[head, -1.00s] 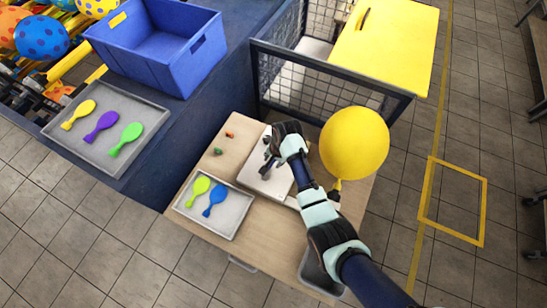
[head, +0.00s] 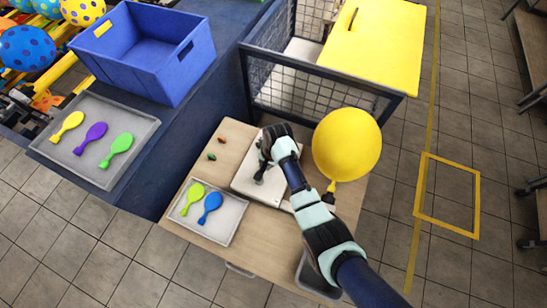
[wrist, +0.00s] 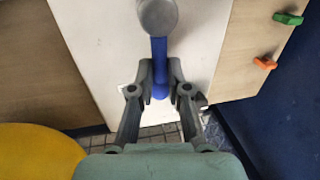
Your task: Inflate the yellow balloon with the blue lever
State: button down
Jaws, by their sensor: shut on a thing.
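The yellow balloon (head: 347,146) is round and full-looking, upright on a small dark nozzle (head: 331,187) at the right of the wooden table. Part of it shows at the lower left of the wrist view (wrist: 36,152). The blue lever (wrist: 158,52) runs down from a grey round piece (wrist: 158,16) over a white plate. My gripper (wrist: 160,70) is shut on the lever, one finger on each side. In the head view my gripper (head: 264,168) is over the white plate (head: 246,177), left of the balloon, and hides the lever.
A grey tray (head: 236,222) with a lime and a blue balloon sits at the table's front left. A mesh fence (head: 310,90) stands behind; a blue crate (head: 145,70) is at upper left.

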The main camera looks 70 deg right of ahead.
jog(key=c, duration=1.1)
grip_release()
jog(key=shift+c, duration=0.2)
notch_tip(320, 180, up, 12)
jog(key=s, duration=0.2)
jog(key=shift+s, duration=0.15)
jog(key=shift+f, duration=0.15)
